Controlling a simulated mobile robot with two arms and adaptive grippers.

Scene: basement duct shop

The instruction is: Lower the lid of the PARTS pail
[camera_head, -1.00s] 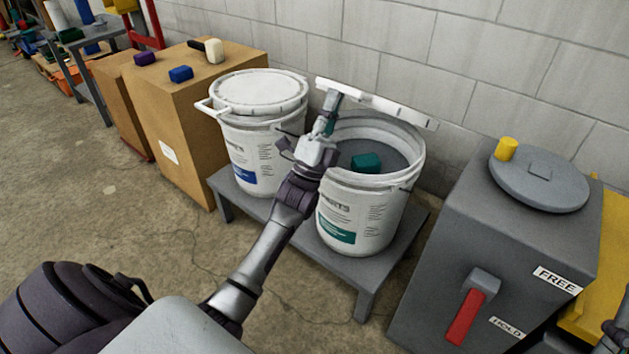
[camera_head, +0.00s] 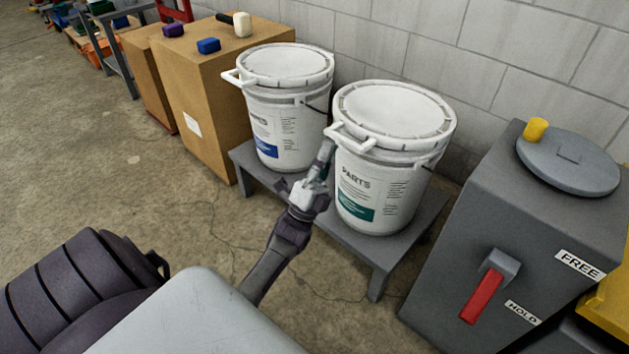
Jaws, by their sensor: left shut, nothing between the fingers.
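The PARTS pail (camera_head: 372,199) is white with a green label patch and stands on a low grey bench. Its white lid (camera_head: 396,109) lies flat over the pail's mouth, and the inside is hidden. A white handle loop (camera_head: 350,135) sticks out from the lid's left front edge. My left gripper (camera_head: 326,158) is shut and empty, just left of the PARTS pail and below the handle loop. I cannot tell whether its fingertips touch the pail. My right gripper is not in view.
A second white lidded pail (camera_head: 283,132) with a blue label stands to the left on the same bench (camera_head: 399,259). A grey box (camera_head: 478,213) with a red lever and round cover is at the right. Cardboard boxes (camera_head: 215,92) stand left, before a block wall.

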